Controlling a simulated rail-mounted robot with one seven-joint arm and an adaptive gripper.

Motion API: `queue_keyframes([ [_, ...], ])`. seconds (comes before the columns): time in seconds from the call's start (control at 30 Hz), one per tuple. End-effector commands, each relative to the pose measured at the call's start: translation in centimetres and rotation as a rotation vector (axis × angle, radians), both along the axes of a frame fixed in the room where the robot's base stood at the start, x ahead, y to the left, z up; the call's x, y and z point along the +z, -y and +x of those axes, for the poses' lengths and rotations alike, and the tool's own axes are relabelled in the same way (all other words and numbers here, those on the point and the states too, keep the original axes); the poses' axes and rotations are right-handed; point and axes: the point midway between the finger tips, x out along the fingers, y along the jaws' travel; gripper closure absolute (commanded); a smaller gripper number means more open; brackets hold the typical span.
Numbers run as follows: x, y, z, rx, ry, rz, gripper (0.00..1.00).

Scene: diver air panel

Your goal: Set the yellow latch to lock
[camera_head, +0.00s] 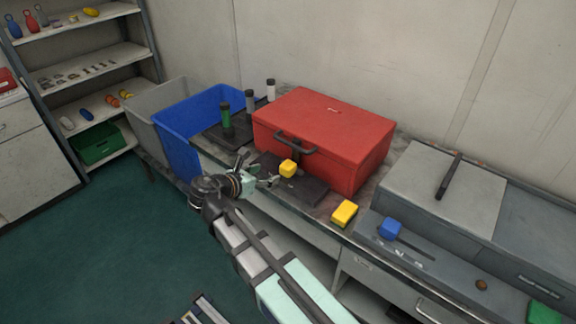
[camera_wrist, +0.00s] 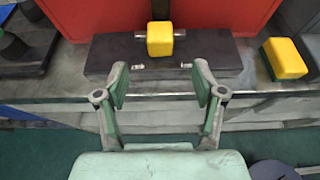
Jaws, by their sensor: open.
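The yellow latch appears to be the yellow cube-shaped knob (camera_head: 288,168) at the front of the red case (camera_head: 330,125). In the wrist view this yellow knob (camera_wrist: 160,39) sits top centre on a short grey bar, over a dark base (camera_wrist: 105,60) with small pale marks on either side. My gripper (camera_head: 264,181) is just left of and in front of the knob. In the wrist view my gripper (camera_wrist: 160,85) is open and empty, its fingers apart and short of the knob, which lies roughly centred beyond the gap. I see no contact.
A yellow block with a green underside (camera_head: 344,213) lies on the counter right of the case. A blue knob (camera_head: 390,229) is on the grey panel farther right. A blue bin (camera_head: 180,150) and dark-capped bottles (camera_head: 226,118) stand left.

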Motion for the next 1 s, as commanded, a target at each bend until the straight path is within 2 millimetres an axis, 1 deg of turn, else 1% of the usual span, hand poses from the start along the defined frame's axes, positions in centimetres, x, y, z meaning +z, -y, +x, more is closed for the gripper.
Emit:
queue_keyframes([
  [0.03,-0.3,0.7,0.9,-0.002,-0.002,-0.001,0.31],
  [0.2,-1.6,2.5,3.5,-0.003,-0.001,0.000,0.31],
  [0.5,-3.7,5.4,7.4,-0.001,0.000,0.001,0.31],
  [0.7,-4.4,6.4,8.7,0.000,0.000,0.001,0.31],
  [1.0,-4.7,6.7,9.1,0.001,0.000,0.002,0.31],
])
